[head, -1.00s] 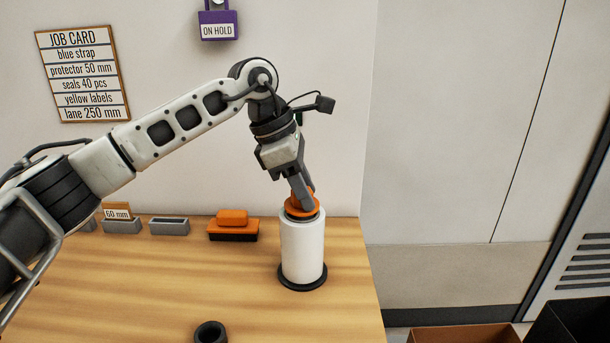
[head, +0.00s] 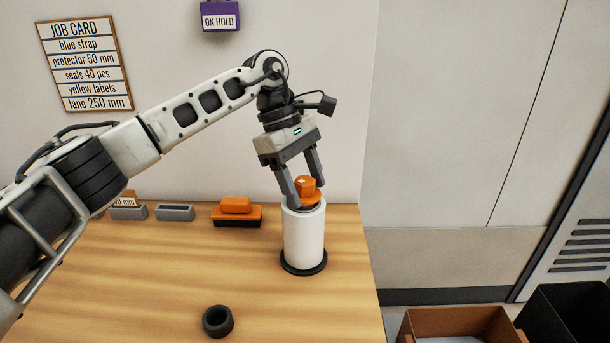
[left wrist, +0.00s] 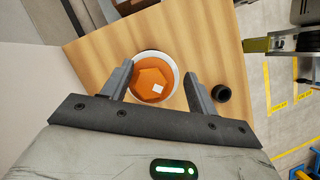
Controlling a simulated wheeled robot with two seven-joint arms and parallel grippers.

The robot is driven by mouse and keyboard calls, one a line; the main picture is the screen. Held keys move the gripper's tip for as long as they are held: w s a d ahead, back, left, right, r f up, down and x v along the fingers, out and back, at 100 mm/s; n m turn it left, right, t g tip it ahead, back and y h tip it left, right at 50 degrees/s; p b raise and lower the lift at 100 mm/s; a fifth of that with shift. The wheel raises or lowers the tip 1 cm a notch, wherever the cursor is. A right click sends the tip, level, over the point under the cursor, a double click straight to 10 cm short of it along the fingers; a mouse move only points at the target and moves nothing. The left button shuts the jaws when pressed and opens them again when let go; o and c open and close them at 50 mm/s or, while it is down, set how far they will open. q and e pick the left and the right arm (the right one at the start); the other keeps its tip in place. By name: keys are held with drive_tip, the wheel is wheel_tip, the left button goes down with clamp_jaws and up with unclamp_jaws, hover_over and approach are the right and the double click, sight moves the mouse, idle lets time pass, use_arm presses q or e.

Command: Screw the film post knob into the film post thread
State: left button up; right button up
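The orange film post knob (head: 307,191) sits at the top of the white film post (head: 303,235), which stands upright on a round black base on the table. In the left wrist view the knob (left wrist: 153,80) shows from above, with a small white square on it and the white rim of the post around it. My left gripper (head: 304,197) is open, its two fingers apart on either side of the knob. The film post thread is hidden under the knob. My right gripper is not in view.
A black ring (head: 217,321) lies on the table's front part. An orange-and-black block (head: 236,213) and grey trays (head: 175,212) stand along the wall. A brown box (head: 455,323) and a black bin (head: 570,315) are right of the table.

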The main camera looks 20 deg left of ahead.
use_arm(q)
drive_tip(key=shift+w+a+f, duration=0.1)
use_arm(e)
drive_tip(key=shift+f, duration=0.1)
use_arm(q)
drive_tip(key=shift+w+a+r, duration=0.15)
drive_tip(key=shift+r, duration=0.35)
drive_tip(key=v, duration=1.5)
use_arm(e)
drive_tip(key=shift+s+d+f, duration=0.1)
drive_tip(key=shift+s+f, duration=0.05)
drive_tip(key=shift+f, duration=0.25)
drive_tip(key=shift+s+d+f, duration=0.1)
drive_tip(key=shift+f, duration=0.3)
use_arm(q)
drive_tip(key=shift+s, duration=0.2)
